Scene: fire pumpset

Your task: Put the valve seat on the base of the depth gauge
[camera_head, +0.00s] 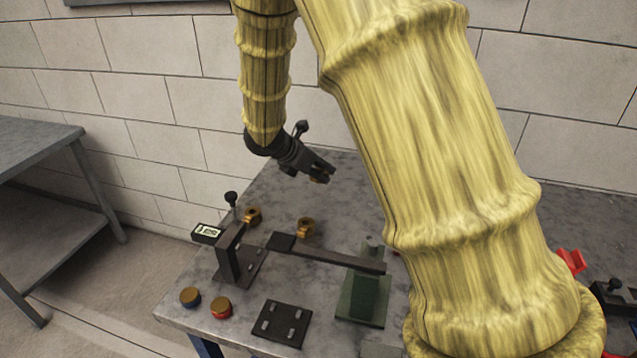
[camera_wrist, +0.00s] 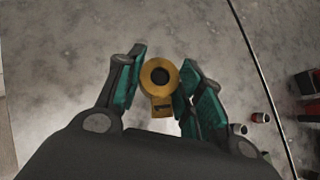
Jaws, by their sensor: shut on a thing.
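A brass valve seat (camera_wrist: 160,76), a ring with a tab marked 1, sits between the two teal-padded fingers of my gripper (camera_wrist: 158,88) in the wrist view. In the head view my gripper (camera_head: 320,172) is above the back of the table, with a bit of the brass valve seat (camera_head: 318,181) showing under its fingers. A dark depth gauge with a small display (camera_head: 207,233) stands at the table's left, with an upright bracket and a flat dark base (camera_head: 250,268). The gripper is above and to the right of this base, apart from it.
Two more brass parts stand near the gauge, one behind it (camera_head: 252,215) and one to its right (camera_head: 305,227). A dark bar (camera_head: 335,260) reaches to a green block (camera_head: 363,298). Two brass-topped caps (camera_head: 190,297) and a dark plate (camera_head: 282,323) lie in front.

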